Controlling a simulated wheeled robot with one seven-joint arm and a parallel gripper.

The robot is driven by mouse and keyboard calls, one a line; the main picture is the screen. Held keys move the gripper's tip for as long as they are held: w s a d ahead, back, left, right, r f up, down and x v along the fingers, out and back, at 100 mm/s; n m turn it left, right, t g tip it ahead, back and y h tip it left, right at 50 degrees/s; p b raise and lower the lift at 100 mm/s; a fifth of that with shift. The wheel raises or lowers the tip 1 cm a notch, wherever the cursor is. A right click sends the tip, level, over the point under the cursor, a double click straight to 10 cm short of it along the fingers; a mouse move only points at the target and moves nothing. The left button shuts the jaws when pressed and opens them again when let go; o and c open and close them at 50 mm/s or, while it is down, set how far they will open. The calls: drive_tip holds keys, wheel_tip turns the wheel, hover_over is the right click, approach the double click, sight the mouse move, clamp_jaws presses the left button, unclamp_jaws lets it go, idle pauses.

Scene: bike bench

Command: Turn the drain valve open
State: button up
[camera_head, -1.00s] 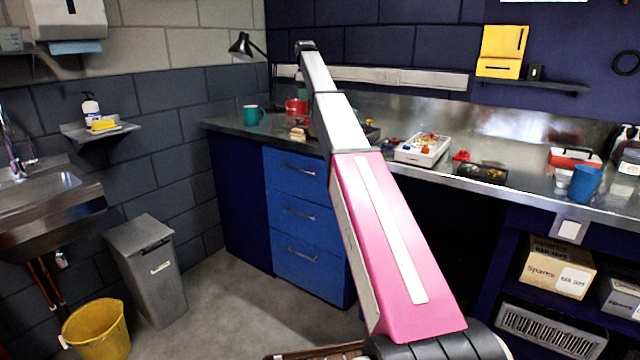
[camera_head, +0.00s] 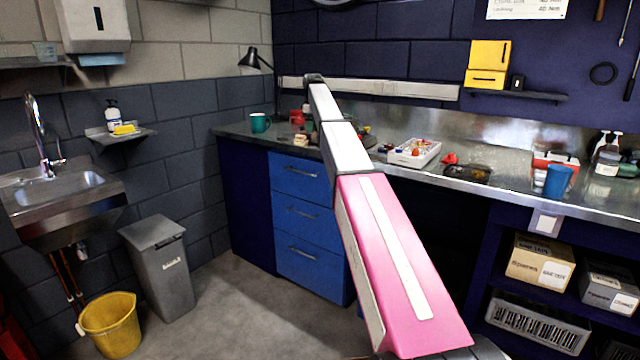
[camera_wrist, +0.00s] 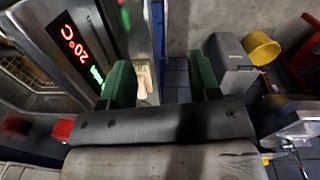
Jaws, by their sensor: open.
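I cannot clearly pick out a drain valve in either view. A red part (camera_wrist: 62,130) shows at the lower left of the wrist view, partly cut off by my gripper body. In the head view my arm hides the gripper.
The steel bench (camera_head: 480,188) carries a teal mug (camera_head: 260,122), a parts tray (camera_head: 414,152) and a blue cup (camera_head: 557,181). Blue drawers (camera_head: 303,212) stand below. A sink (camera_head: 60,195), grey bin (camera_head: 160,265) and yellow bucket (camera_head: 110,322) are at left. The floor between is clear.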

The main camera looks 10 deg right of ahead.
drive_tip(key=s+f+m, duration=0.1)
drive_tip(key=s+f, duration=0.5)
drive_tip(key=f, duration=0.4)
drive_tip(key=s+f+m, duration=0.2)
drive_tip(key=s+f, duration=0.4)
drive_tip(key=f, duration=0.3)
drive_tip(key=shift+f, duration=0.4)
drive_tip(key=shift+d, duration=0.1)
drive_tip(key=s+f+m, duration=0.2)
drive_tip(key=s+f, duration=0.6)
drive_tip(key=s, duration=0.4)
drive_tip(key=s+f+m, duration=0.2)
drive_tip(key=s+f, duration=0.7)
drive_tip(key=s, duration=0.4)
drive_tip(key=s+f+m, duration=0.3)
drive_tip(key=s+f, duration=0.6)
drive_tip(key=s, duration=0.3)
drive_tip(key=shift+s+f, duration=0.15)
drive_tip(key=shift+s, duration=0.15)
